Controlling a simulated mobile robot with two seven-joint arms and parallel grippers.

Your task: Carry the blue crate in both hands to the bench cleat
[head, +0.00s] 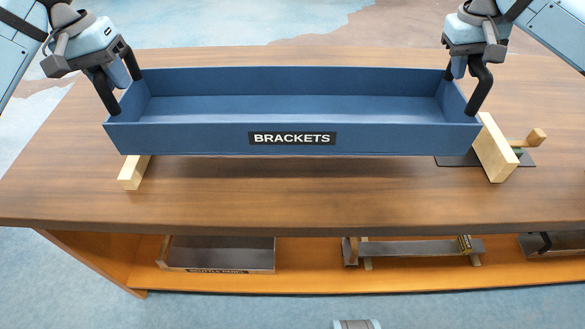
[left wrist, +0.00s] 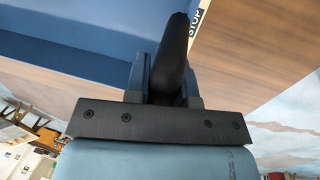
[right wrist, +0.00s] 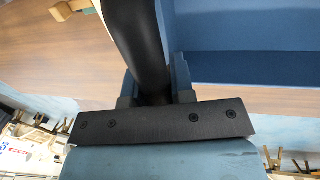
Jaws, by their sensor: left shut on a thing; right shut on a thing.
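The long blue crate (head: 200,138) is empty and carries a "BRACKETS" label on its near side. It is level over the wooden bench (head: 300,195); I cannot tell whether it touches the wooden pieces below. My left gripper (head: 122,98) is shut on its left end wall, and my right gripper (head: 472,95) is shut on its right end wall. A pale wooden block (head: 132,173) shows under the crate's left end. A pale wooden cleat (head: 496,150) stands at its right end. The crate also shows in the left wrist view (left wrist: 70,40) and the right wrist view (right wrist: 250,65).
A clamp-like wooden handle (head: 532,139) and a dark plate (head: 455,161) lie by the cleat on the right. An orange shelf (head: 310,279) below the bench top holds a "SHUTTLE PANEL" tray (head: 220,254) and another dark piece (head: 420,248). The bench front is clear.

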